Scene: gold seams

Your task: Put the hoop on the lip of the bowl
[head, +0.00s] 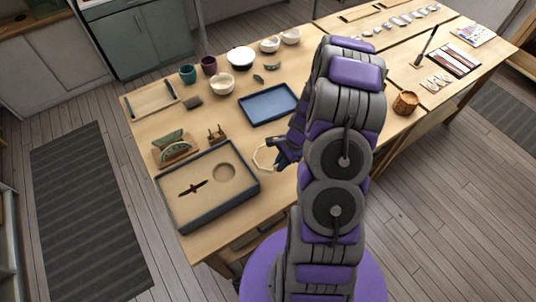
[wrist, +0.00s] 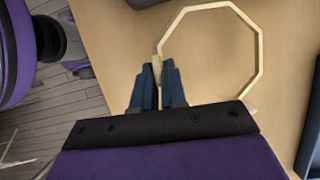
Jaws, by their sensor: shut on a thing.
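The hoop (wrist: 260,52) is a thin, pale, eight-sided ring. My gripper (wrist: 160,70) is shut on the left side of its rim in the wrist view, and the ring reaches out to the right over the wooden table. In the head view the hoop (head: 256,154) shows at the tips of my gripper (head: 276,158), right of the dark-rimmed tray. Several bowls stand towards the back of the table: a cream bowl (head: 221,86), a white bowl with a dark rim (head: 241,59), and pale bowls (head: 270,46). I cannot tell which bowl is meant.
A dark-rimmed tray (head: 243,197) with a round recess and a blue tray (head: 268,119) lie near my gripper. A green piece on a wooden stand (head: 175,161), a small wooden rack (head: 216,140) and dark cups (head: 188,74) stand left. Bare table lies between the trays.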

